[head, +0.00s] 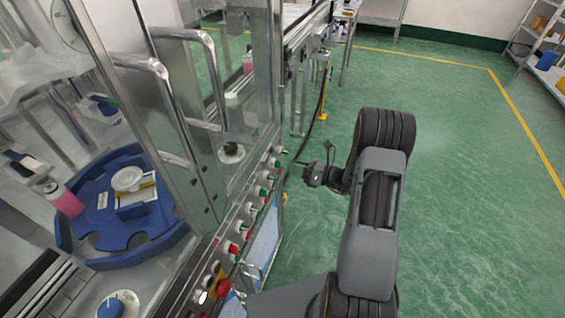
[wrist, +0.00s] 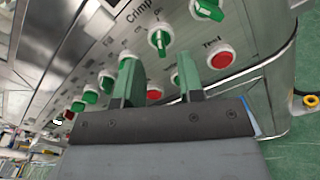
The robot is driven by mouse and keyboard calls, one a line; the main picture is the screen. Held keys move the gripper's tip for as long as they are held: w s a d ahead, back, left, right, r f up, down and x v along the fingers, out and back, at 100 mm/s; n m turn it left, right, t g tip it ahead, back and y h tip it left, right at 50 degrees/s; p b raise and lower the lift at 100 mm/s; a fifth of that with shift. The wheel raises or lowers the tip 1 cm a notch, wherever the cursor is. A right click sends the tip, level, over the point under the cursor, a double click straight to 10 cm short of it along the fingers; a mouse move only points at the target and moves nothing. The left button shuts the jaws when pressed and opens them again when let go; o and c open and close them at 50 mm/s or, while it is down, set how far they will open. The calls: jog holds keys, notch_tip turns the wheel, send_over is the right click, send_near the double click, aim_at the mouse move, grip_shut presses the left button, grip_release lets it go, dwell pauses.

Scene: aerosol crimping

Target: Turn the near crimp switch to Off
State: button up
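A row of green-handled switches runs along the control panel. In the wrist view, a green switch (wrist: 158,41) stands just ahead of my fingertips beside lettering that reads "Crimp". Its handle is roughly upright in the picture. I cannot tell for sure that it is the near crimp switch. My gripper (wrist: 158,75) has its two green-tinted fingers apart, with no object held between them. In the head view my gripper (head: 300,168) is at the panel's right side, close to the far switches (head: 277,163). Contact with a switch cannot be told.
A red button (wrist: 222,57) and another green switch (wrist: 207,9) lie right of the crimp lettering. The machine's glass doors with metal handles (head: 205,80) rise behind the panel. A blue round fixture (head: 90,235) sits inside. Green floor to the right is clear.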

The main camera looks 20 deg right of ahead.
aim_at(278, 164)
jog(key=shift+x, duration=2.55)
jog(key=shift+c, duration=0.4)
grip_shut()
